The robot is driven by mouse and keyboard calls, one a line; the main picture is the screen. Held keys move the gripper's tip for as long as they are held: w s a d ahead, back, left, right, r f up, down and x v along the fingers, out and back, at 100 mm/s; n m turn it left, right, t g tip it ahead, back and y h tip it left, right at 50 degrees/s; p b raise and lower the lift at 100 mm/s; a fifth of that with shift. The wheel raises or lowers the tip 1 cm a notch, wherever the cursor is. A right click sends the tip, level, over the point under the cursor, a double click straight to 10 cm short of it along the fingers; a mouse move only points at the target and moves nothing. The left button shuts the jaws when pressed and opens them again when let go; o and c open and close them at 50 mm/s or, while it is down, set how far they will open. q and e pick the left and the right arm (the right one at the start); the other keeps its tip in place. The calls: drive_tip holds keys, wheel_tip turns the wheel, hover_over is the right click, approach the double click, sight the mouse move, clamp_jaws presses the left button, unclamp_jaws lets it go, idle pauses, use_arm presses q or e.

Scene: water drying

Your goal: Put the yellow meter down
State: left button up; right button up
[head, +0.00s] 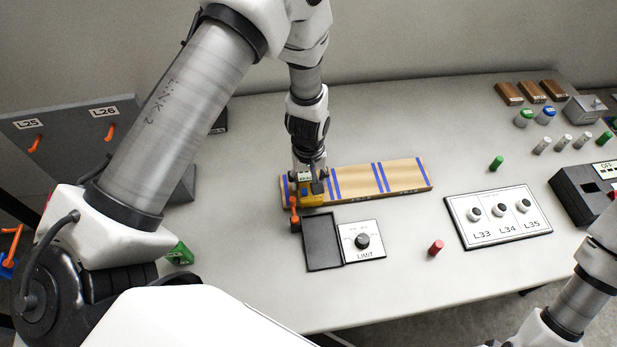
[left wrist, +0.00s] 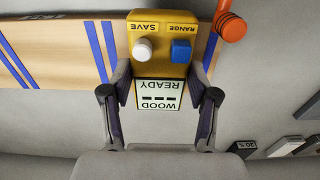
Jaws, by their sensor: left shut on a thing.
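The yellow meter (head: 314,200) is at the left end of the striped wooden board (head: 405,176). My left gripper (head: 309,182) is shut on it from above. In the left wrist view the meter (left wrist: 160,68) sits between the two fingers of the left gripper (left wrist: 163,88). Its white knob, blue button and a display reading "WOOD READY" show upside down. The board (left wrist: 60,50) lies behind it there. I cannot tell whether the meter touches the board. My right gripper is out of view; only part of that arm shows at lower right.
An orange piece (head: 294,214) is beside the meter. A dark tray (head: 321,242) and LIMIT dial panel (head: 366,252) are just in front. A red cylinder (head: 436,247) and a three-knob panel (head: 470,233) stand right. Table is clear behind the board.

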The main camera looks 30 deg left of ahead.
sight(308, 182)
use_arm(q)
drive_tip(key=shift+a+f, duration=0.15)
drive_tip(key=shift+f, duration=0.15)
drive_tip(key=o, duration=1.4)
drive_tip(key=shift+r, duration=0.15)
wheel_tip(308, 182, up, 12)
drive_tip(key=shift+r+b, duration=0.1)
drive_tip(key=shift+b, duration=0.7)
